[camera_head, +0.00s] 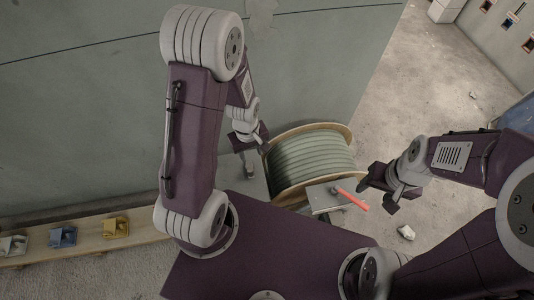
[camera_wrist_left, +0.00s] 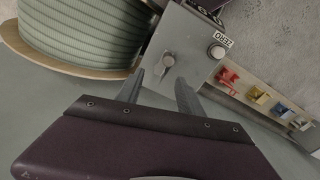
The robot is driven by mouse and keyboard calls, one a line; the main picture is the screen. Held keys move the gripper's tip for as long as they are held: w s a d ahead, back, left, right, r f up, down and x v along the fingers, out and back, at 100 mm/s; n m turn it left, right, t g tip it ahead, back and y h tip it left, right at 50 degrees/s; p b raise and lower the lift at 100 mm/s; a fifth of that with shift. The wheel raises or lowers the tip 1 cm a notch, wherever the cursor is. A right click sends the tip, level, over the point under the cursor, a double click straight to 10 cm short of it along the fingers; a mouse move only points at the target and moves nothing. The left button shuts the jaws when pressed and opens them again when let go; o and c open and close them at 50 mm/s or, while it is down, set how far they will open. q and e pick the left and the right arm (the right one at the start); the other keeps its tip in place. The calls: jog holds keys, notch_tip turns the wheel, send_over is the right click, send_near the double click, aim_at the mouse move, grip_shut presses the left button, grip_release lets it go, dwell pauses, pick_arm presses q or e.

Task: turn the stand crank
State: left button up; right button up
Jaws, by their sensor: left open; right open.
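The reel stand's grey box (camera_head: 322,197) is in front of the reel in the head view. A red crank handle (camera_head: 353,200) sticks out from it to the lower right. My right gripper (camera_head: 379,192) is open, just right of the handle and apart from it. My left gripper (camera_head: 250,160) is at the left side of the reel. In the left wrist view my left gripper (camera_wrist_left: 163,90) is open, with a grey box (camera_wrist_left: 180,50) beyond its fingers. That box has a small lever (camera_wrist_left: 168,61) and a round button (camera_wrist_left: 217,52). The crank handle is not clearly seen there.
A wooden reel (camera_head: 312,160) wound with pale green conduit stands by the grey-green wall (camera_head: 90,110). A wooden plank (camera_head: 90,238) carries grey, blue and yellow blocks; a red one (camera_wrist_left: 229,78) shows in the wrist view. Debris (camera_head: 406,232) lies on the floor.

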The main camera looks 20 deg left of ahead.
aim_at(250, 170)
pick_arm(q)
jog(key=f, duration=0.1)
jog(key=s+f+b, duration=0.1)
jog(key=s+f, duration=0.1)
jog(key=shift+a+f+b, duration=0.15)
jog(key=shift+a+b, duration=0.15)
jog(key=shift+s, duration=0.1)
jog(key=shift+d, duration=0.1)
jog(key=f+b, duration=0.1)
jog(key=f, duration=0.2)
jog(key=f+b, duration=0.1)
jog(key=f, duration=0.2)
jog(key=f+b, duration=0.1)
jog(key=f, duration=0.2)
jog(key=shift+w+b, duration=0.3)
jog(key=shift+b, duration=0.05)
pick_arm(e)
jog(key=f, duration=0.5)
jog(key=shift+s+f, duration=0.3)
jog(key=shift+f, duration=0.05)
pick_arm(q)
grip_shut()
